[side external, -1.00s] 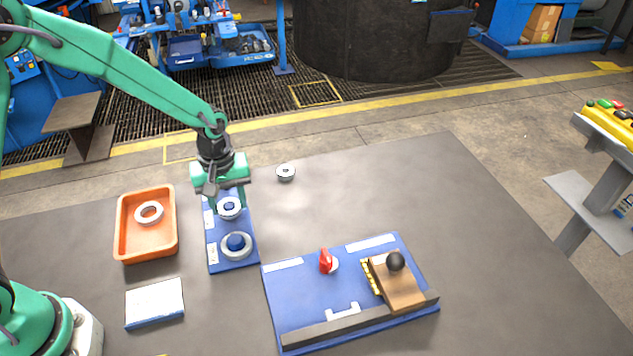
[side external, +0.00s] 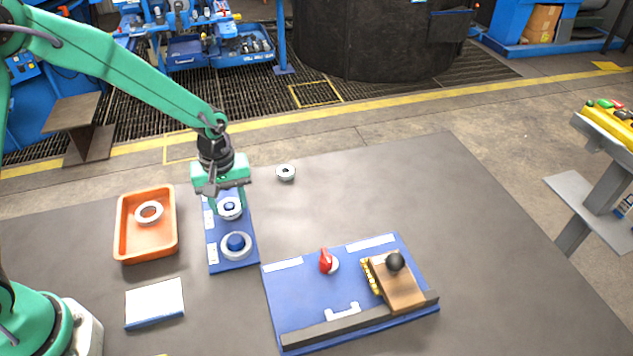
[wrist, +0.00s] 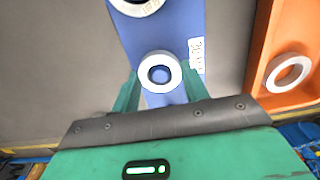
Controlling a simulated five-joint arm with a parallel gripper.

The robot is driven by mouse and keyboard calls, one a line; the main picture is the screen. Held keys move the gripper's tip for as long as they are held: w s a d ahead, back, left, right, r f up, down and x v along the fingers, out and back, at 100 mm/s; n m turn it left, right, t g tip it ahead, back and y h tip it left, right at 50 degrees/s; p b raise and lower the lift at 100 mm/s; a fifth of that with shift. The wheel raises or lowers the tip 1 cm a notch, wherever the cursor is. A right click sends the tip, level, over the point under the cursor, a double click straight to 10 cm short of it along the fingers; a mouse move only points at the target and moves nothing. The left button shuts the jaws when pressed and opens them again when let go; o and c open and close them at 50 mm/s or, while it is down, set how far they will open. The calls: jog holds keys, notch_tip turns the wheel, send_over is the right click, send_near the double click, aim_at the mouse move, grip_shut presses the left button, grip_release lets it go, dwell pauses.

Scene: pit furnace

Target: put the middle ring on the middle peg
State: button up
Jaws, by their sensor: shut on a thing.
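The blue peg board (side external: 214,234) lies on the table, and it also shows in the wrist view (wrist: 182,32). A pale grey ring, which I take as the middle ring (side external: 230,215), is between the fingers of my gripper (side external: 227,206). In the wrist view the ring (wrist: 160,56) surrounds the blue middle peg (wrist: 159,75), with a finger on either side. My gripper (wrist: 160,88) is shut on this ring. I cannot tell whether the ring rests fully on the board. A larger ring (side external: 236,254) surrounds the thick blue peg (side external: 236,241) at the near end.
An orange tray (side external: 127,240) on the left holds a pale ring (side external: 149,212). A small grey ring-like piece (side external: 286,173) lies on the table behind the board. A blue fixture plate (side external: 300,306) with a red knob (side external: 326,262) stands at right front.

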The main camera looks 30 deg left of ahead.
jog(key=shift+f, duration=0.55)
jog(key=o, duration=0.8)
jog(key=shift+r, duration=0.1)
notch_tip(320, 180, up, 11)
jog(key=shift+f, duration=0.1)
dwell(1.4)
dwell(0.5)
